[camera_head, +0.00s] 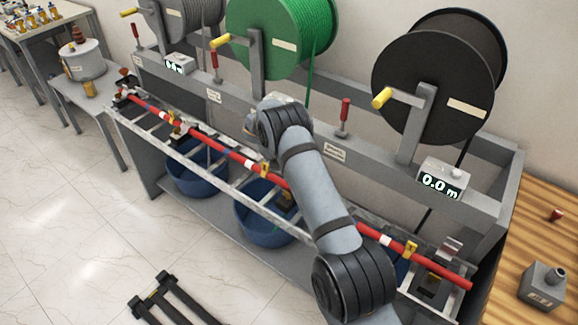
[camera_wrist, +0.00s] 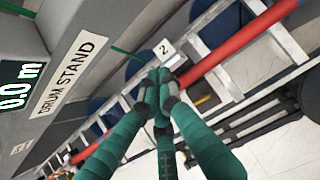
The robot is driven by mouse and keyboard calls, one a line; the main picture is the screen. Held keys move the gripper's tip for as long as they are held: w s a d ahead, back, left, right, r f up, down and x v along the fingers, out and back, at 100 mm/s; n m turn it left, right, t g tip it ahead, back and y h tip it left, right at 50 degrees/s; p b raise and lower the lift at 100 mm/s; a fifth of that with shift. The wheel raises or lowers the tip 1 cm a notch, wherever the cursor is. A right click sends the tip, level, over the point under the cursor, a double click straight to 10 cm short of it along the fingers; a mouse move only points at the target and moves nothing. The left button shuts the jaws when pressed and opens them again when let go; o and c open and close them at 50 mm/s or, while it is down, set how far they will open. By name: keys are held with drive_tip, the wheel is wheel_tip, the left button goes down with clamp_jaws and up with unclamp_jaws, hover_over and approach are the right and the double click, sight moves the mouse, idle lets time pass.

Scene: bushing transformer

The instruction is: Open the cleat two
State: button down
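In the wrist view, a white tag marked "2" (camera_wrist: 165,49) sits just beyond my fingertips, beside the red bar (camera_wrist: 240,42). My gripper (camera_wrist: 164,78) has its green fingers drawn together at the tips, close to this tag. I cannot tell whether anything is between the tips. The cleat itself is mostly hidden behind the fingers, and I cannot tell its state. In the head view my arm reaches to the middle of the drum stand and hides the gripper. The red bar (camera_head: 205,139) with white and yellow bands runs along the rack there.
A green cable drum (camera_head: 280,35) and a black drum (camera_head: 425,75) stand behind the rack. A red lever (camera_head: 344,115) rises from the stand (camera_head: 505,160). Floor at the lower left is mostly free.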

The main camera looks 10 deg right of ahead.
drive_tip(key=shift+w+d+r, duration=0.1)
drive_tip(key=shift+w+d, duration=0.2)
idle(0.4)
wheel_tip(320, 180, up, 10)
drive_tip(key=w+d+p, duration=0.2)
drive_tip(key=p, duration=0.6)
drive_tip(key=shift+f, duration=0.25)
wheel_tip(320, 180, down, 10)
drive_tip(key=s+a+b, duration=0.2)
drive_tip(key=b, duration=0.6)
drive_tip(key=shift+s+a+r, duration=0.15)
drive_tip(key=shift+a+r, duration=0.05)
